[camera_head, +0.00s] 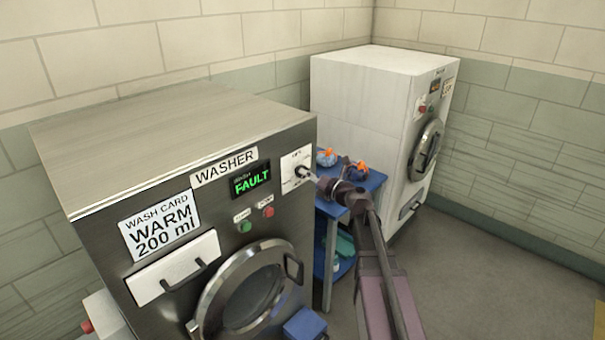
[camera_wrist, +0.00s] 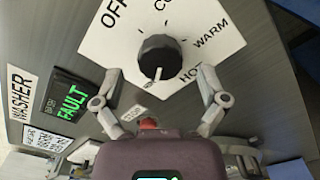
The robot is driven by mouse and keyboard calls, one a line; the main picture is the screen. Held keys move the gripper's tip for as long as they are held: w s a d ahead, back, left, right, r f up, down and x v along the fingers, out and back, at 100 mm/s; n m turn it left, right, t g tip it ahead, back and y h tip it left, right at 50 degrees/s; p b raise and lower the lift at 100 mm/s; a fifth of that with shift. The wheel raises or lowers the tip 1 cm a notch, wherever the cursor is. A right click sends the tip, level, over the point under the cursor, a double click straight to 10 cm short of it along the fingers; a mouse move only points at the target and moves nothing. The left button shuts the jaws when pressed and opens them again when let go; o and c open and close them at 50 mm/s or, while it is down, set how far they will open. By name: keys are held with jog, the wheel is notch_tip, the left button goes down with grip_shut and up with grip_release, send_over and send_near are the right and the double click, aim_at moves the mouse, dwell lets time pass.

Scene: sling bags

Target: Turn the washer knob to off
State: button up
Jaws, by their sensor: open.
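The washer (camera_head: 95,225) is a dark metal machine with a green FAULT display. Its white dial plate (camera_head: 296,158) carries the black knob (camera_wrist: 158,55). In the wrist view the plate reads OFF, CO..., WARM and a partly hidden HO... label. The knob's white pointer points down in that view, beside the HO... label and away from OFF. My gripper (camera_wrist: 158,72) is open, with one finger on each side of the knob and gaps visible between. Whether the fingertips reach knob depth is unclear. In the head view my gripper partly hides the knob.
A blue table (camera_head: 375,181) with small items stands right of the washer, before a white machine (camera_head: 350,100). Floor at right is clear.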

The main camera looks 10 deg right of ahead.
jog(key=shift+x, duration=1.35)
jog(key=shift+d, duration=0.1)
jog(key=c, duration=1.1)
